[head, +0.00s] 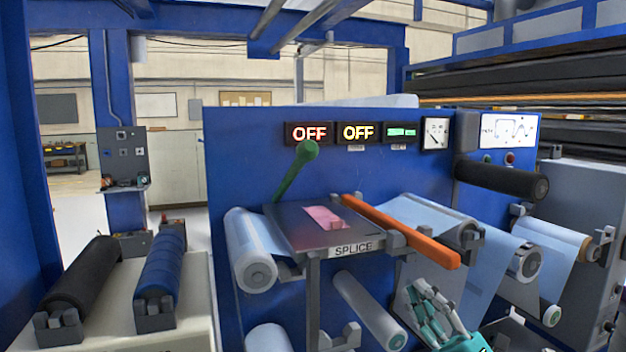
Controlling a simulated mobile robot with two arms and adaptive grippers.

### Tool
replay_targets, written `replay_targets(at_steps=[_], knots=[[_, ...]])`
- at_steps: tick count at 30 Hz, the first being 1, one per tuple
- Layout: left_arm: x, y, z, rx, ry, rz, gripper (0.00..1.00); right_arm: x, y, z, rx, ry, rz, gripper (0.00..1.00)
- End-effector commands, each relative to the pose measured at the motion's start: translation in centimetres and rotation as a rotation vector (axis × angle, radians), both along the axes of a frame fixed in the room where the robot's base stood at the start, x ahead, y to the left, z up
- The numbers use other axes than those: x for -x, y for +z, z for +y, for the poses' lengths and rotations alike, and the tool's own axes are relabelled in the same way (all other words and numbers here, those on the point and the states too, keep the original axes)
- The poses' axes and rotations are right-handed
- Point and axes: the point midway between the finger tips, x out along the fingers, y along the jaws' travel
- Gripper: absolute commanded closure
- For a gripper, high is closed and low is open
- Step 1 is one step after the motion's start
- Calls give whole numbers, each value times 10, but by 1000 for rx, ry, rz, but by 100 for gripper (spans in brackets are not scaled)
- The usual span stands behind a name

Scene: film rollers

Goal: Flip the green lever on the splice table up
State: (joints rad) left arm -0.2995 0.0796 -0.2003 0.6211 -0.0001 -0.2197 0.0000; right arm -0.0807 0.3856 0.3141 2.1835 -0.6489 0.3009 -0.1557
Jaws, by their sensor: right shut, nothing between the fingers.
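The green lever (292,176) stands at the back left corner of the splice table (320,237). It has a round green knob at its top end and leans up and to the right, in front of the blue panel. A pink piece lies on the dark table top, whose front edge reads SPLICE. My right gripper (423,292) is at the lower right, below and to the right of the table, well apart from the lever. Its fingers are shut and hold nothing. My left gripper is not in view.
An orange bar (400,232) runs along the table's right side and juts forward. White film rolls (252,262) hang around the table. Black and blue rollers (160,272) lie on a pale stand at the left. Two lit OFF signs (309,133) are on the panel.

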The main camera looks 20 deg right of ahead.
Motion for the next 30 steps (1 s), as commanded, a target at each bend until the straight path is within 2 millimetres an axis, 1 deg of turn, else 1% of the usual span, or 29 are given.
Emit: replay_targets(at_steps=[1,3,6,9,12,14,17,30], knots=[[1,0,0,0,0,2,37,5,12,6,95,19,-63,100],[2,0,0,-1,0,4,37,13,22,15,218,49,-133,100],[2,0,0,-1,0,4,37,21,27,24,348,80,-196,100],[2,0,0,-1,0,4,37,26,28,29,421,98,-228,100],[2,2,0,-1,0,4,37,26,32,33,445,106,-239,100],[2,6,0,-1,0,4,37,23,36,37,445,107,-239,100],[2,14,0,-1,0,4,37,15,47,46,443,108,-240,100],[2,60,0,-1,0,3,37,-35,107,103,438,108,-239,100]])
